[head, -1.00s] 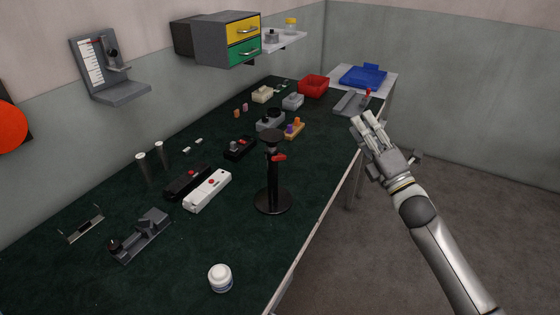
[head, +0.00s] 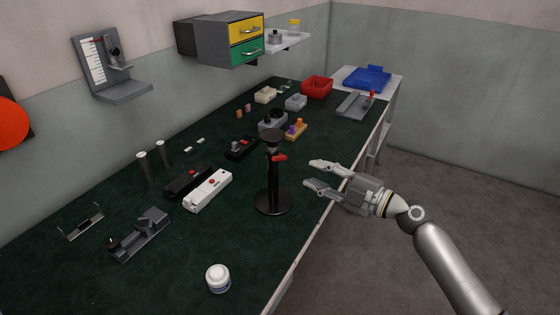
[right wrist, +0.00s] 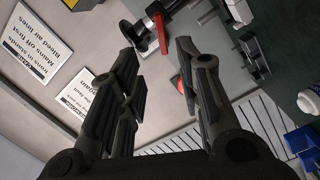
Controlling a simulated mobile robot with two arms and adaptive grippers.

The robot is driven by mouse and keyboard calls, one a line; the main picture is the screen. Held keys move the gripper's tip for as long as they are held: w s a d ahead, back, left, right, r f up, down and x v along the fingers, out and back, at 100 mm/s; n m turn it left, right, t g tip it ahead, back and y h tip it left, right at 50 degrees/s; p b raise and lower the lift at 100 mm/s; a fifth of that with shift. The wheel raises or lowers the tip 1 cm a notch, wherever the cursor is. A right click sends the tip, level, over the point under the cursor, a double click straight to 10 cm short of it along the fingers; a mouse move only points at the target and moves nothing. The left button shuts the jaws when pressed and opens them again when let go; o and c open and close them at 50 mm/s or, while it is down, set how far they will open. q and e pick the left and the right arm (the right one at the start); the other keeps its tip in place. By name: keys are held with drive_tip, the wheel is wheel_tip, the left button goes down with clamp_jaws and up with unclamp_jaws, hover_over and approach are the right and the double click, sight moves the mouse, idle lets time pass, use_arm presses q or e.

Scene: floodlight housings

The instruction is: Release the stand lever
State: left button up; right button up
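The black stand (head: 273,182) stands upright on the green table, with a round base and a flat round top. Its red lever (head: 279,158) sticks out to the right just under the top. In the right wrist view the red lever (right wrist: 161,32) shows near the top, ahead of the fingers and between their directions. My right gripper (head: 310,174) is open and empty, to the right of the stand and apart from it, its fingers pointing left toward the post. It also shows in the right wrist view (right wrist: 155,55). My left gripper is not in view.
A white box (head: 207,190) and a dark box (head: 188,181) lie left of the stand. A white jar (head: 217,278) stands at the front. A grey fixture (head: 140,234) is at left. A red bin (head: 317,87) and blue tray (head: 367,78) are farther back.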

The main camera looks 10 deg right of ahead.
sight(278, 160)
drive_tip(key=shift+y, duration=0.3)
drive_tip(key=p+x, duration=0.1)
drive_tip(key=x, duration=0.2)
drive_tip(key=p+x, duration=0.2)
drive_tip(key=x, duration=0.1)
drive_tip(key=s+p+x, duration=0.1)
drive_tip(key=x, duration=0.2)
drive_tip(key=shift+w+a+r+p, duration=0.2)
drive_tip(key=shift+a+p, duration=0.1)
drive_tip(key=shift+a, duration=0.25)
drive_tip(key=shift+w+a+f, duration=0.15)
drive_tip(key=shift+w+a, duration=0.3)
drive_tip(key=shift+a, duration=0.1)
clamp_jaws()
